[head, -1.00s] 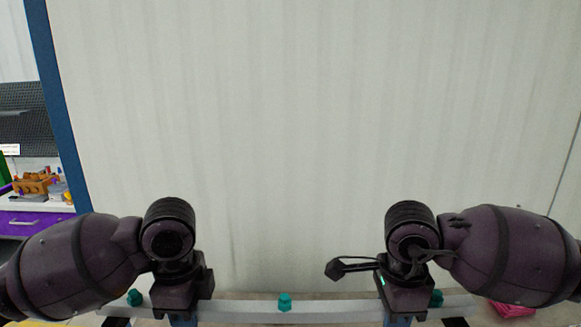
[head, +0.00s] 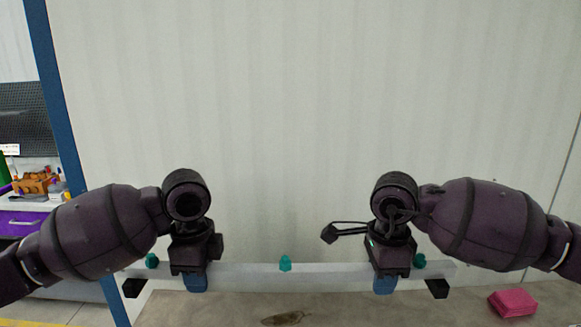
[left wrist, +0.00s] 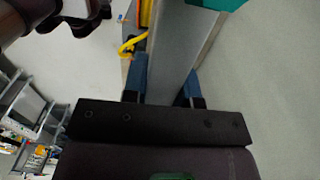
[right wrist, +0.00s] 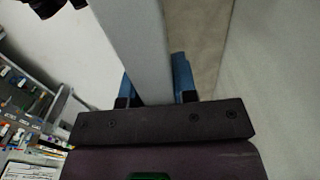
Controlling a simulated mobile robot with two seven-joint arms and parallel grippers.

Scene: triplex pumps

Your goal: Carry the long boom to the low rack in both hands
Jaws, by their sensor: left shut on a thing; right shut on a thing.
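The long boom (head: 330,278) is a pale grey bar with several teal knobs on top and black ends, held level across the lower head view. My left gripper (head: 196,284) is shut on it left of its middle. My right gripper (head: 384,285) is shut on it right of its middle. In the left wrist view the boom (left wrist: 178,45) runs between the blue fingers of my left gripper (left wrist: 165,90). In the right wrist view the boom (right wrist: 137,45) lies between the fingers of my right gripper (right wrist: 153,90). I cannot make out the low rack.
A large pale wall (head: 290,120) with a blue post (head: 62,130) fills the space ahead. A bench with purple drawers (head: 22,223) stands at far left. A pink block (head: 512,302) lies at lower right. A brown stain (head: 286,318) marks the floor below the boom.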

